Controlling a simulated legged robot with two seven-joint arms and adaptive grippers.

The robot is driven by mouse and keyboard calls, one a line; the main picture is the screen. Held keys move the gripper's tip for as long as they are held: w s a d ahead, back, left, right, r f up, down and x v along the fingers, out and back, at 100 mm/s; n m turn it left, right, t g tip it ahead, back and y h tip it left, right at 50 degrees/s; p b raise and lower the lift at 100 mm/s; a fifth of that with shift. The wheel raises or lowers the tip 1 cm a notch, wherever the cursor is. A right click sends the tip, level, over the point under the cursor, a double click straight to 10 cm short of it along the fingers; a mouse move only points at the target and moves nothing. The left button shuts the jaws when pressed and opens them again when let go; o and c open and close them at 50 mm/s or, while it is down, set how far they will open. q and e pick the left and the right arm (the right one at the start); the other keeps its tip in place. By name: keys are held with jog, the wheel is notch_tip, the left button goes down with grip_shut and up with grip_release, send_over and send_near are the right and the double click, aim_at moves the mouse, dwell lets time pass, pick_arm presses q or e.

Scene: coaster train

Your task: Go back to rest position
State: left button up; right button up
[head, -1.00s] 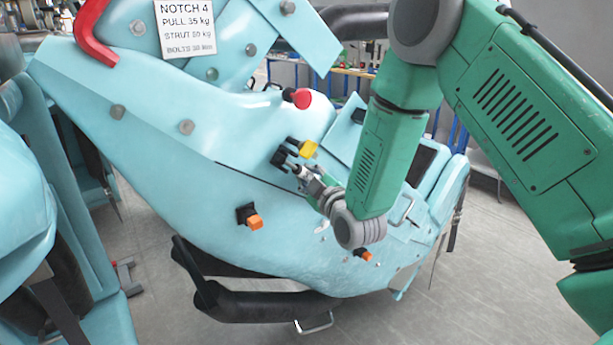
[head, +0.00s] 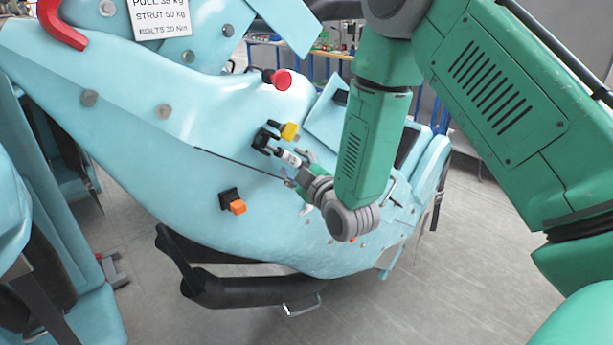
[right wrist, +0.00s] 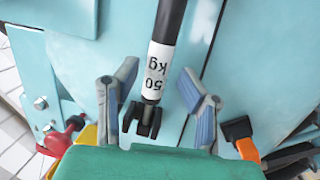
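My right gripper (head: 292,168) is in front of the light blue coaster car (head: 230,190), below a yellow knob (head: 289,131). In the right wrist view its two blue-grey padded fingers (right wrist: 160,98) stand apart. Between them is a dark strut (right wrist: 167,20) with a white "50 kg" label (right wrist: 157,70) and a black forked end (right wrist: 142,120). Gaps show between the strut and both fingers, so the gripper is open around it. Whether the strut's forked end is attached to anything cannot be told. My left gripper is not in view.
A notice plate (head: 160,16) is at upper left. Grey floor (head: 440,290) is clear at right.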

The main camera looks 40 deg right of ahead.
jog(key=s, duration=0.8)
jog(key=shift+s+a, duration=0.2)
jog(key=shift+a, duration=0.25)
